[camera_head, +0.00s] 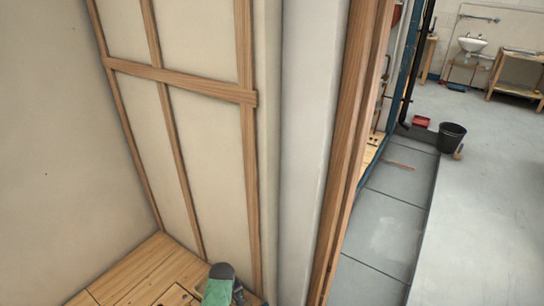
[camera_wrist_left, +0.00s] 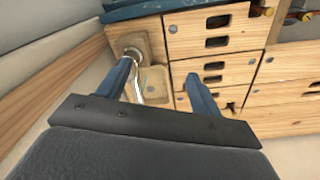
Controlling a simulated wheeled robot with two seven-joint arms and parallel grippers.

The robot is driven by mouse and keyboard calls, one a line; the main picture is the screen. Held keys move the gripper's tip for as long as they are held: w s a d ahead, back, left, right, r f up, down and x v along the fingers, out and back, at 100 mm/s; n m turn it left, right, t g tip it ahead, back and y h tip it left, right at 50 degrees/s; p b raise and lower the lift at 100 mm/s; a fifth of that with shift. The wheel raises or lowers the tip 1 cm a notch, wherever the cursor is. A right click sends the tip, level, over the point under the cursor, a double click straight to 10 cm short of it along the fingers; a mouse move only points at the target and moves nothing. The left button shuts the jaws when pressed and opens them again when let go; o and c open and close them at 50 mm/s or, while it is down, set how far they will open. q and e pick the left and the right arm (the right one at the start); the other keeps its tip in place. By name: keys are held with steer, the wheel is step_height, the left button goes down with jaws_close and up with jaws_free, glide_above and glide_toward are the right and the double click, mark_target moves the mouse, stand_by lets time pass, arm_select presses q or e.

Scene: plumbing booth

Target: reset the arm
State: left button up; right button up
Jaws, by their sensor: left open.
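My left gripper (camera_wrist_left: 162,80) shows in the left wrist view, with its two blue-grey fingers spread apart. No object is clearly held between them. Behind the fingers is a wooden block (camera_wrist_left: 153,37) with a shiny metal ring and rod (camera_wrist_left: 134,54). The rod is partly hidden by the left finger, and I cannot tell whether they touch. Neither gripper shows in the head view, and my right gripper is in no view.
Wooden drawers (camera_wrist_left: 213,38) with dark slots stand beyond the fingers. In the head view, a framed panel wall (camera_head: 200,125) and a wooden post (camera_head: 350,130) stand close. A green and grey object (camera_head: 219,288) sits low. Open floor with a black bucket (camera_head: 451,137) lies right.

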arm_select(q)
steer(key=s+d+r+m, duration=0.1)
steer(key=s+r+m, duration=0.2)
steer(key=s+r, duration=0.4)
steer(key=s+r+m+t+h, duration=0.1)
steer(key=s+r+m, duration=0.2)
steer(key=s+r, duration=0.4)
steer(key=s+d+r+m, duration=0.1)
steer(key=s+r+m, duration=0.2)
steer(key=s, duration=1.5)
step_height(320, 180, up, 4)
steer(key=shift+d+r+t+h, duration=0.1)
steer(key=shift+d+t+h, duration=0.2)
steer(key=shift+h, duration=0.1)
